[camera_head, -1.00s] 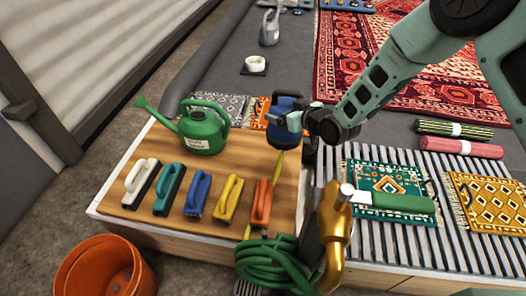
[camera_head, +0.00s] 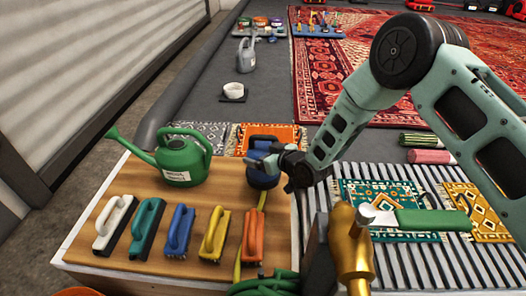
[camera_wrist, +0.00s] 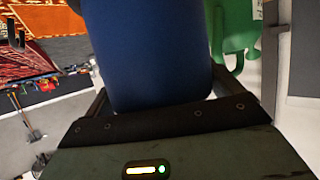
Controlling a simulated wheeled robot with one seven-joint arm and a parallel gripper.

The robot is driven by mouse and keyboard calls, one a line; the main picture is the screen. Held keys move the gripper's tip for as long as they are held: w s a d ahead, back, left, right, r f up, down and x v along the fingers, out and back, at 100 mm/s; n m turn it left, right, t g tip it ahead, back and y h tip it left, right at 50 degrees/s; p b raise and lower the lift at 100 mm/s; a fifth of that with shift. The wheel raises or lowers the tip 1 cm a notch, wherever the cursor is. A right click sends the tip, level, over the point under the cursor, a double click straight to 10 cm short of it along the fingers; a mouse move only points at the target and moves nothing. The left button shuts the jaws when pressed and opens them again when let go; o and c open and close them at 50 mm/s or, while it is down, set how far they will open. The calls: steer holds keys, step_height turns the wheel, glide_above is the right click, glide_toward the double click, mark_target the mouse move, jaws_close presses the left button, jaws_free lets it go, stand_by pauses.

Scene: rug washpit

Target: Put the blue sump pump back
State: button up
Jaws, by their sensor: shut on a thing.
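The blue sump pump (camera_head: 262,168) has a dark top and stands upright at the back right of the wooden bench top (camera_head: 150,230). My gripper (camera_head: 268,165) is shut on it from the right side. In the wrist view the pump's blue body (camera_wrist: 148,55) fills the middle, between my fingers (camera_wrist: 160,105). A yellow hose or strap (camera_head: 262,200) runs from below the pump toward the front. The pump's underside is hidden, so I cannot tell whether it touches the wood.
A green watering can (camera_head: 178,160) stands left of the pump. A row of several brushes (camera_head: 180,231) lies in front. A brass nozzle (camera_head: 352,245) and green hose (camera_head: 265,284) are at the front right. Slatted decking (camera_head: 400,262) with small rugs lies right.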

steer(key=shift+a+f+b, duration=0.1)
steer(key=shift+f+b, duration=0.4)
steer(key=shift+f, duration=1.05)
steer(key=shift+f, duration=0.1)
steer(key=o, duration=1.7)
steer(key=shift+f, duration=0.2)
steer(key=shift+o, duration=0.2)
steer(key=shift+r, duration=0.1)
steer(key=shift+s+d+r, duration=0.15)
steer(key=shift+d, duration=0.05)
steer(key=p+v, duration=0.3)
steer(key=v, duration=0.8)
steer(key=shift+s+d+p, duration=0.25)
steer(key=shift+p, duration=0.15)
steer(key=shift+r, duration=0.15)
